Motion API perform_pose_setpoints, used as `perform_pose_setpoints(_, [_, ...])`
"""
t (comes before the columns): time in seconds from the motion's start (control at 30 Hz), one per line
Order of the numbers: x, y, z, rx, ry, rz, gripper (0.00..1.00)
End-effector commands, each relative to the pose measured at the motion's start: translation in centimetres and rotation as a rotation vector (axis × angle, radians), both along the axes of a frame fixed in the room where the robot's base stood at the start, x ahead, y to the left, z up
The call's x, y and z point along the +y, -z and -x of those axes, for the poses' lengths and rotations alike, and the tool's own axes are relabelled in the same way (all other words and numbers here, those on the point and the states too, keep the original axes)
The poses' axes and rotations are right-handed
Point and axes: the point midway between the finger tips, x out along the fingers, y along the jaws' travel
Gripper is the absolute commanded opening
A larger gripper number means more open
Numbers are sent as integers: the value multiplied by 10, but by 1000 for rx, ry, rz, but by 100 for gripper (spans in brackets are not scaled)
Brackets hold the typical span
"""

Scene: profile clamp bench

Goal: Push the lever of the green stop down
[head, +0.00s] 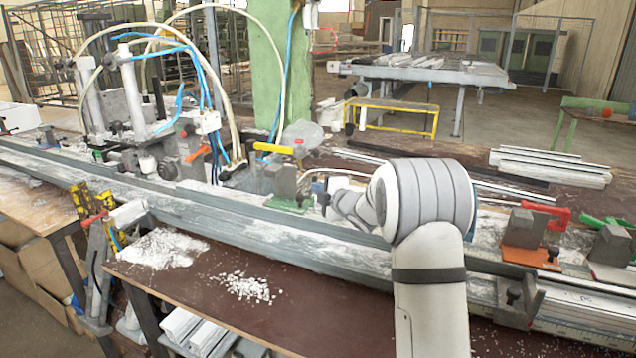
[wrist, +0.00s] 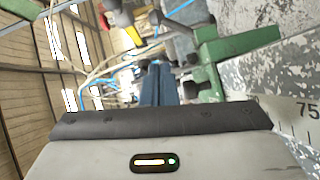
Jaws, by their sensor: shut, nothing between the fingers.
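A grey block stop on a green base plate (head: 290,203) stands on the rail left of my arm. A yellow lever (head: 272,148) shows above its block, roughly level. My gripper (head: 325,200) shows small just right of this stop, apart from it as far as I can tell; it is shut and empty. In the wrist view, a green part (wrist: 236,46) lies ahead, right of centre, and the grey gripper body fills the bottom. Another stop, with a green lever (head: 604,221), stands at the far right edge.
A stop with a red lever (head: 548,215) stands on the rail right of my arm. A clamp machine (head: 135,100) with hoses stands at the left. A green pillar (head: 275,65) rises behind. White chips (head: 245,288) lie on the brown bench front.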

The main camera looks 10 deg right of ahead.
Motion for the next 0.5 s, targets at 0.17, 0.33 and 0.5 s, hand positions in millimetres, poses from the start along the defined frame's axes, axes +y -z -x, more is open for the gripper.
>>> perform_pose_setpoints(0.17, [3, 4, -32, 0, 2, 0, 0])
perform_pose_setpoints(0.33, [-4, 8, -48, 0, 1, 0, 0])
perform_pose_setpoints(0.5, [-8, 9, -55, 1, 2, -1, 0])
